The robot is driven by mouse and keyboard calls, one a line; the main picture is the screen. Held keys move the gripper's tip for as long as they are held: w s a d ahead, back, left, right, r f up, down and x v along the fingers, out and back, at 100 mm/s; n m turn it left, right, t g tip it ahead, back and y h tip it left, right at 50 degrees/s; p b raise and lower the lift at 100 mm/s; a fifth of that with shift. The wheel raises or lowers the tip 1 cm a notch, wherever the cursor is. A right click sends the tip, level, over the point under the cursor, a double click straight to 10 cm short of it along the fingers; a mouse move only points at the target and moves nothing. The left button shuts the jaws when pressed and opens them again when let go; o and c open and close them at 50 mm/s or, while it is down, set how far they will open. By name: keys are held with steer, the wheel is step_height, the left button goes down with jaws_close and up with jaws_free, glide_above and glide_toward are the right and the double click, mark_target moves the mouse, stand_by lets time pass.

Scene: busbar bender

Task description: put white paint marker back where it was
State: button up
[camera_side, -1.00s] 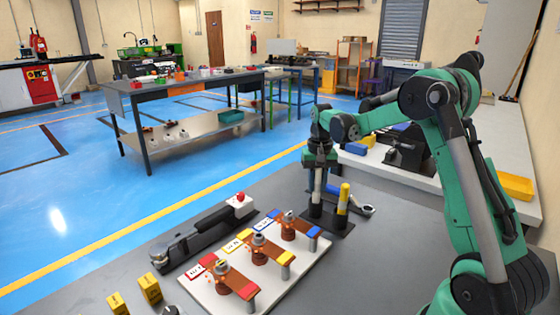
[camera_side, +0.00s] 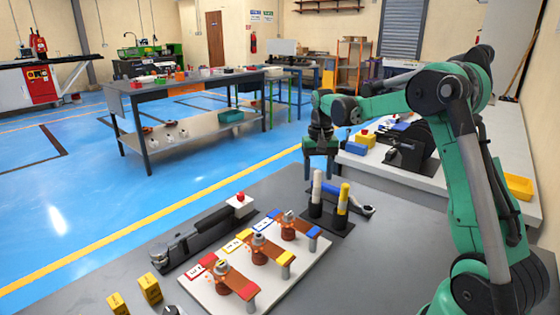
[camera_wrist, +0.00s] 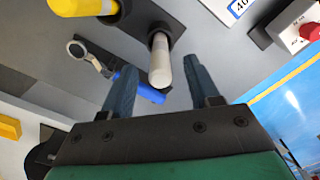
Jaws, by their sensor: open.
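The white paint marker (camera_side: 317,188) stands upright in a dark holder (camera_side: 330,222) on the grey bench. A yellow marker (camera_side: 343,198) with a white band stands beside it in the same holder. My gripper (camera_side: 320,172) is above the white marker, pointing down, open and empty. In the wrist view the white marker (camera_wrist: 160,62) lies ahead of and between the two spread fingers (camera_wrist: 160,88), and neither finger appears to grip it. The yellow marker (camera_wrist: 85,6) shows at the top left there.
A white board (camera_side: 258,262) with several copper busbar pieces lies in front, and a long dark tool (camera_side: 195,233) with a red button box lies to the left. Bare bench shows at the near right.

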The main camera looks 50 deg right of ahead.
step_height(320, 180, up, 9)
steer(key=shift+f, duration=0.15)
steer(key=shift+a+r, duration=0.1)
steer(key=shift+r, duration=0.1)
steer(key=s+a+f+n+t, duration=0.3)
steer(key=s+a+n, duration=0.1)
steer(key=a, duration=0.6)
steer(key=s+a+f+n+t, duration=0.2)
steer(key=s+a+n+t, duration=0.2)
steer(key=a, duration=0.6)
steer(key=shift+s+a+f+n, duration=0.15)
steer(key=shift+s+f+n, duration=0.25)
steer(key=shift+n, duration=0.1)
